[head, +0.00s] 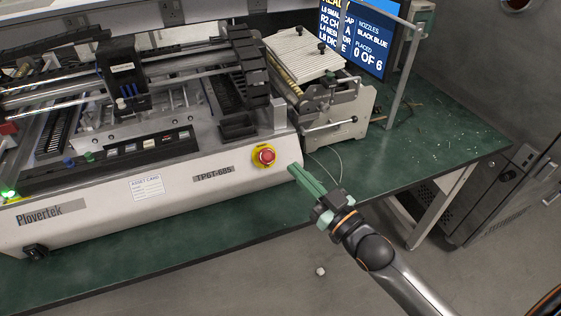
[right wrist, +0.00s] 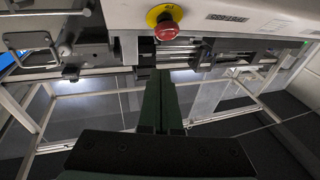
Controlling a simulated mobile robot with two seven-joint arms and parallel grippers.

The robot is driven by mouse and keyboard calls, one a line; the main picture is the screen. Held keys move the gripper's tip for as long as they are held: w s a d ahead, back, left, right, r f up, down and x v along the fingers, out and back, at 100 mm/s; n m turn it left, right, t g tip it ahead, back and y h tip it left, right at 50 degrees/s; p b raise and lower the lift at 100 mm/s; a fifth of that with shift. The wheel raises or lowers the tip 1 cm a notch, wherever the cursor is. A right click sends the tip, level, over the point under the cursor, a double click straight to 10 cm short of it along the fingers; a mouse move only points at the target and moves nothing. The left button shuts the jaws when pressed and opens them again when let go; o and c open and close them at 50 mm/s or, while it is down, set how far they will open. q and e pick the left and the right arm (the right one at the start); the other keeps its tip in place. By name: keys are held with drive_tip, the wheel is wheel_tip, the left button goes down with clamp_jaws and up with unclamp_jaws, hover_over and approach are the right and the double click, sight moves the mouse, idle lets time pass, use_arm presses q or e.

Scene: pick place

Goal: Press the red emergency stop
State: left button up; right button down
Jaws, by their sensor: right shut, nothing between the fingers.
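The red emergency stop (head: 264,156) is a round red button on a yellow ring. It sits on the front face of the white Plovertek machine (head: 150,200), near its right end. It also shows at the top of the right wrist view (right wrist: 166,29). My right gripper (head: 294,168) has green fingers, shut with nothing between them. Its fingertips are just right of the button in the head view and apart from it. In the right wrist view the shut fingers (right wrist: 158,75) point up the picture, below the button. My left gripper is not in view.
A feeder unit (head: 325,90) and a screen (head: 365,35) stand behind my right gripper. A thin cable lies on the bench near the fingers.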

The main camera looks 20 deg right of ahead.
sight(268, 150)
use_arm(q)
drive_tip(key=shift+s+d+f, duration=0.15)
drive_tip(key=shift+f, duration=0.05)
use_arm(e)
drive_tip(key=w, duration=0.2)
drive_tip(key=w+a+f, duration=0.1)
drive_tip(key=w, duration=0.1)
drive_tip(key=w+a+f, duration=0.1)
drive_tip(key=w, duration=0.1)
